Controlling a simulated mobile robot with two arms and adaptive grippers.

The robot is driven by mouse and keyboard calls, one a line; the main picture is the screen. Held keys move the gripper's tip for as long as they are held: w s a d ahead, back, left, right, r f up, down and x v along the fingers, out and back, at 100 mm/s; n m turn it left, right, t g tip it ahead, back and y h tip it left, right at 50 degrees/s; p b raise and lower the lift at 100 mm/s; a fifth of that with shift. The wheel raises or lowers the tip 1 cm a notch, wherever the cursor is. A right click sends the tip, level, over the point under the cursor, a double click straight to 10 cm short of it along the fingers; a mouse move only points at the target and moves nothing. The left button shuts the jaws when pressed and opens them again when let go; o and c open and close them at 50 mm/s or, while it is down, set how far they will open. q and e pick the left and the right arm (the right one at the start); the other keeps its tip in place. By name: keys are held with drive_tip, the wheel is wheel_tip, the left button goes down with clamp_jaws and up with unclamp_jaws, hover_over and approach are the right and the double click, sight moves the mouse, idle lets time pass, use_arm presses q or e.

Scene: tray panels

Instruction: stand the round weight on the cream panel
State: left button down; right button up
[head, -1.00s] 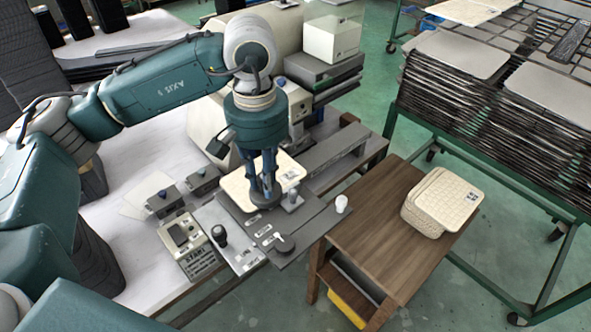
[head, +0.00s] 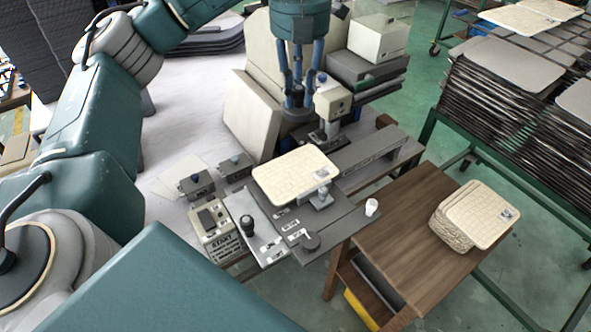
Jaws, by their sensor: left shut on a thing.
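The cream panel (head: 285,182) lies on the dark grey bed of the machine, near the middle of the head view. It is a pale rectangle with rounded corners and a tile-like pattern, and its top is bare. My left gripper (head: 298,98) points down behind the panel at the top middle, with its long blue fingers shut on the round weight. The round weight (head: 297,115) is a dark grey disc at the fingertips, apart from the panel; its height over the surface behind is hard to tell. My right gripper is out of view.
A stack of cream panels (head: 462,235) sits on the wooden table (head: 385,250). A black knob (head: 247,226) and control box (head: 215,228) are in front.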

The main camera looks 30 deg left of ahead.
use_arm(q)
drive_tip(key=n, duration=0.2)
drive_tip(key=shift+a+r+n, duration=0.3)
drive_tip(key=shift+a+r, duration=0.1)
drive_tip(key=shift+f, duration=0.35)
wheel_tip(320, 180, down, 19)
drive_tip(key=shift+r+p, duration=0.2)
drive_tip(key=shift+p, duration=0.2)
drive_tip(key=shift+w+f, duration=0.1)
drive_tip(key=shift+f, duration=0.15)
